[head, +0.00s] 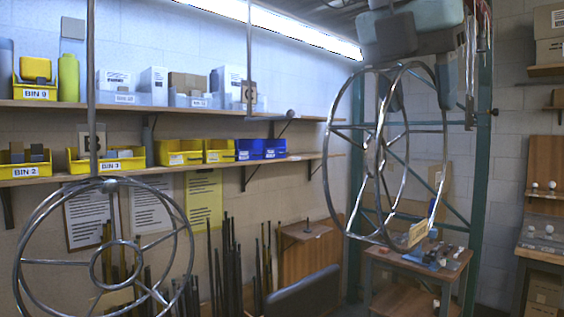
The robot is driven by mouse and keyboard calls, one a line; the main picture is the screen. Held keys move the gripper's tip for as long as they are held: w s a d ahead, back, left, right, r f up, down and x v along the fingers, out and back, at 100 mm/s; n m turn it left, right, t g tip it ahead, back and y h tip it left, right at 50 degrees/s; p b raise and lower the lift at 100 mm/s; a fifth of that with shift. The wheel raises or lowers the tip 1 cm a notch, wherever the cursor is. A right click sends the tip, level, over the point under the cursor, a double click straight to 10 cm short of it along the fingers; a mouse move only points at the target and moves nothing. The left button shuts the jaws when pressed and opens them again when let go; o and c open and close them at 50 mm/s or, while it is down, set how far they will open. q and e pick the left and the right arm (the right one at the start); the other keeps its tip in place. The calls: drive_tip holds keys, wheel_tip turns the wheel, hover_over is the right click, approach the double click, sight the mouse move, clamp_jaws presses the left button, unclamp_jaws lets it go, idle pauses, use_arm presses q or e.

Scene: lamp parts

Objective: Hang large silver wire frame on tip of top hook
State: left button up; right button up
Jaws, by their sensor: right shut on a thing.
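A large silver wire frame (351,224), made of round rings with spokes, hangs upright from my right gripper (418,86) at the upper right. The gripper is shut on the frame's upper rim; its exact contact is partly hidden by the grey fingers. A silver hook (268,118) hangs on a thin vertical rod in the middle, and its short horizontal arm ends in a rounded tip (290,115). The frame is to the right of this tip and apart from it. My left gripper is not in view.
Another silver wire frame (183,216) is at the lower left, below a thicker vertical rod (91,60). Shelves (50,108) with yellow and blue bins line the back wall. A green post (478,190) and a small wooden table (383,258) are behind the held frame.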

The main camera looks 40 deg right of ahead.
drive_tip(key=w+f+p, duration=0.1)
drive_tip(key=w+p, duration=0.2)
drive_tip(key=w, duration=0.6)
drive_tip(key=w+a+f+p, duration=0.1)
drive_tip(key=w+f+p, duration=0.1)
drive_tip(key=w, duration=0.6)
drive_tip(key=shift+w+p, duration=0.4)
drive_tip(key=shift+p, duration=0.5)
drive_tip(key=o, duration=1.3)
drive_tip(key=shift+a, duration=0.1)
drive_tip(key=shift+o, duration=0.2)
drive_tip(key=shift+f, duration=0.1)
